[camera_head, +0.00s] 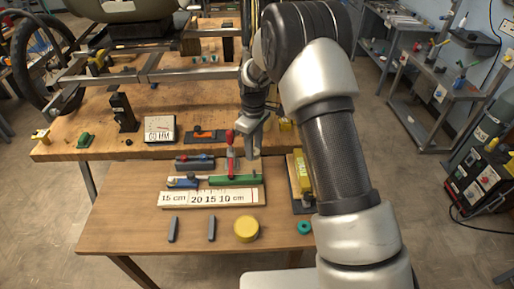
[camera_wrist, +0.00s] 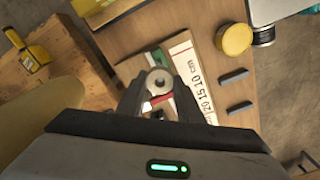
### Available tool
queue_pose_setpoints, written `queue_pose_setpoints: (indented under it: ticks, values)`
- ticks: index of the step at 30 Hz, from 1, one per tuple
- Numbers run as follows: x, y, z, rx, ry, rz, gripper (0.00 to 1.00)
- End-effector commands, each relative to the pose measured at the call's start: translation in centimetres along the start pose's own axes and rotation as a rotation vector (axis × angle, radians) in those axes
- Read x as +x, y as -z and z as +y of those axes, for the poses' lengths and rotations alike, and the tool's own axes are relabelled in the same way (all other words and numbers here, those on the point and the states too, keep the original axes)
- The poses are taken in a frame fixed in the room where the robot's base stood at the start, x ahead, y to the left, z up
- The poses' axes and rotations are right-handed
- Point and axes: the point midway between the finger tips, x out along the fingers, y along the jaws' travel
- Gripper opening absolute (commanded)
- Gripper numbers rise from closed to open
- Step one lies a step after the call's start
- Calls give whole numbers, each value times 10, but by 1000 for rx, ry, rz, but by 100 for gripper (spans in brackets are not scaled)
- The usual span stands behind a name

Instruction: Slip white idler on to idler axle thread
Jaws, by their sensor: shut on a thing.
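A white idler (camera_wrist: 160,80), a small round wheel with a dark centre hole, sits between the fingertips of my gripper (camera_wrist: 158,88) in the wrist view. My gripper is shut on it. In the head view my gripper (camera_head: 253,137) points down near the front edge of the wooden bench, beside an upright red part (camera_head: 230,150); the idler is too small or hidden to make out there. The trike frame (camera_head: 150,75) stands at the back left. I cannot pick out the idler axle thread with certainty in either view.
A lower table bears a ruler board (camera_head: 212,199), a green bar (camera_head: 235,180), a yellow round tin (camera_head: 246,231), two grey pegs (camera_head: 173,229) and a teal ring (camera_head: 305,228). A black stand (camera_head: 122,112) is on the bench. The lower table's front left is clear.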

Motion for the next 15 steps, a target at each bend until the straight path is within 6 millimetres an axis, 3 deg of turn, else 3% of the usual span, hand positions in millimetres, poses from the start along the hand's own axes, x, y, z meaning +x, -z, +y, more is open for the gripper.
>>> queue_pose_setpoints:
  ticks: [8, 15]
  values:
    - [4, 0, 0, -1, 0, 0, 12]
    - [22, 0, 0, -1, -1, 0, 12]
